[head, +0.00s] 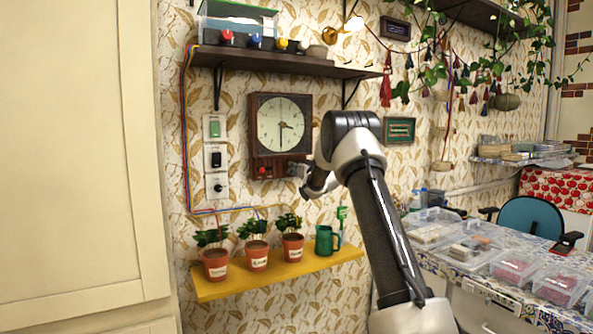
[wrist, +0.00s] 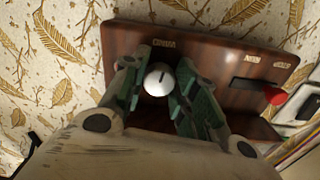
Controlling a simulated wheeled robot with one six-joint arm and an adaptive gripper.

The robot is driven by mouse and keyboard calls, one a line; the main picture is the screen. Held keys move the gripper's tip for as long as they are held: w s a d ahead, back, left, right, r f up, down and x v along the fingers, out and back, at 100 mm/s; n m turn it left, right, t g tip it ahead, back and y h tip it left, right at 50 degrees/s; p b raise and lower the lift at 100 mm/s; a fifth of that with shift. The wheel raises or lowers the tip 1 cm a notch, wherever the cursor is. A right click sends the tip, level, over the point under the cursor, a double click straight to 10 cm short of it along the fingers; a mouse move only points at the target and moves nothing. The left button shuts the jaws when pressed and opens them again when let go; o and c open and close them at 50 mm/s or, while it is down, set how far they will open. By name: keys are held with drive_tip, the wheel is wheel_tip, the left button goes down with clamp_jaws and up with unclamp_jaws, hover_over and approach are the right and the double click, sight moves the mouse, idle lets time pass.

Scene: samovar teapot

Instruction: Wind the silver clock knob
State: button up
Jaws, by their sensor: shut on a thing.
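The wooden wall clock (head: 265,110) has a pale round face and hangs on the wallpaper. My gripper (head: 298,169) is at the lower right corner of its case. In the wrist view the silver clock knob (wrist: 159,79) is a round, light knob with a dark slot mark, on the brown lower panel (wrist: 215,62) of the clock. The two green-grey fingers of my gripper (wrist: 155,85) stand one on each side of the knob and are shut on it. In the head view the knob is hidden behind my gripper.
A red switch (wrist: 275,96) sits on the same panel. A dark shelf (head: 290,62) is above the clock. A yellow shelf (head: 275,272) with potted plants and a green mug (head: 325,240) is below. Wall switches (head: 214,157) are to the left.

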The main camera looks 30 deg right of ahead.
drive_tip(key=m, duration=2.6)
drive_tip(key=shift+r+m, duration=0.1)
drive_tip(key=shift+m, duration=0.3)
drive_tip(key=o, duration=1)
drive_tip(key=shift+r, duration=0.1)
drive_tip(key=s, duration=1.2)
drive_tip(key=shift+d, duration=0.15)
